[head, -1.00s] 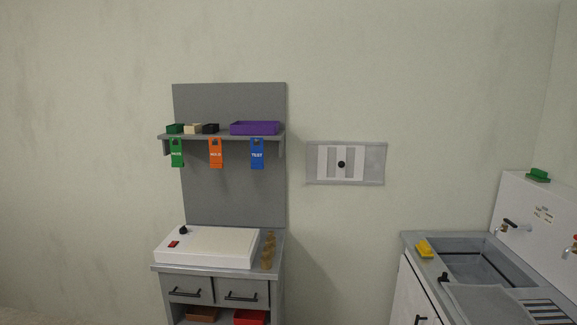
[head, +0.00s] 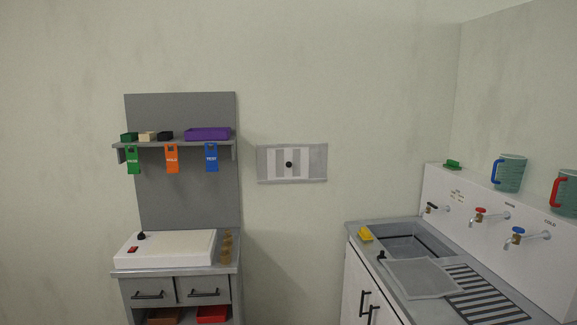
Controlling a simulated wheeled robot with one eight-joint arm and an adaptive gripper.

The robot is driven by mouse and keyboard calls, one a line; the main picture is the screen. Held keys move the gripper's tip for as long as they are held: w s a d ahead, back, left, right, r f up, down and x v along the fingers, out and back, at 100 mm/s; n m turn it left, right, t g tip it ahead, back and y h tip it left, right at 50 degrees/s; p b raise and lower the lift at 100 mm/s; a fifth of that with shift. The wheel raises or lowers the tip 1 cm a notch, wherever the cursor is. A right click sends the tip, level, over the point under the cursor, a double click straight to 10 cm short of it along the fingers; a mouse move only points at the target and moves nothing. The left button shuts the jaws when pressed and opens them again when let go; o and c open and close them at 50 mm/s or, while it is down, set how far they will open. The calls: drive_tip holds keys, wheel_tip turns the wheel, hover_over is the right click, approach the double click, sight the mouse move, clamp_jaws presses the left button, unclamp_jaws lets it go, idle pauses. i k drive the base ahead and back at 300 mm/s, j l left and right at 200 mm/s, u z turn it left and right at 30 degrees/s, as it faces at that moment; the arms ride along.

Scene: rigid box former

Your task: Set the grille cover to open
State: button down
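The grille cover (head: 270,164) is a light plate with vertical grey and white stripes and a round black knob (head: 289,165) at its middle. It sits in a grey frame (head: 319,163) on the wall, between the shelf unit and the sink. Whether the grey stripes are open slots or solid bars is too small to tell. My gripper is not in the head view, and nothing touches the cover.
A workbench (head: 177,271) with a white box machine (head: 165,248) stands at left, under a shelf (head: 175,143) with tags and small boxes. A sink counter (head: 362,232) with taps and jugs stands at right. The wall around the grille is bare.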

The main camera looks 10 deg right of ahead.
sight(287, 150)
drive_tip(key=i, duration=1.35)
